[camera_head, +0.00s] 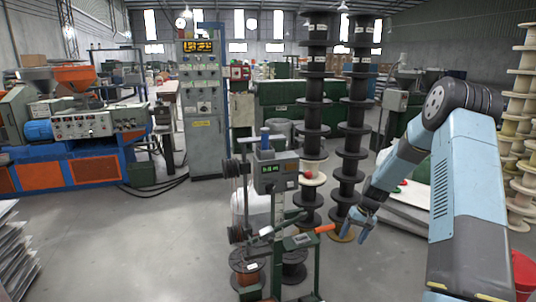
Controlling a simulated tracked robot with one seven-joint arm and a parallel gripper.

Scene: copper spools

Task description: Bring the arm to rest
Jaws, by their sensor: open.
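My blue and grey arm (468,200) enters from the right side of the head view. It bends at a dark elbow joint and slopes down to the left. My gripper (360,231) hangs at its end, fingers downward, open with nothing visible between the fingers. In the picture it is just right of an orange handle (325,228) on the spooling machine, with a small gap between them. The depth between gripper and handle is hard to tell.
The spooling machine (276,172) with a green display stands at centre, a copper spool (247,272) low on it. Tall stacks of black spools (313,90) rise behind my gripper. Pale spools (522,110) are stacked at far right. The floor (140,245) at front left is clear.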

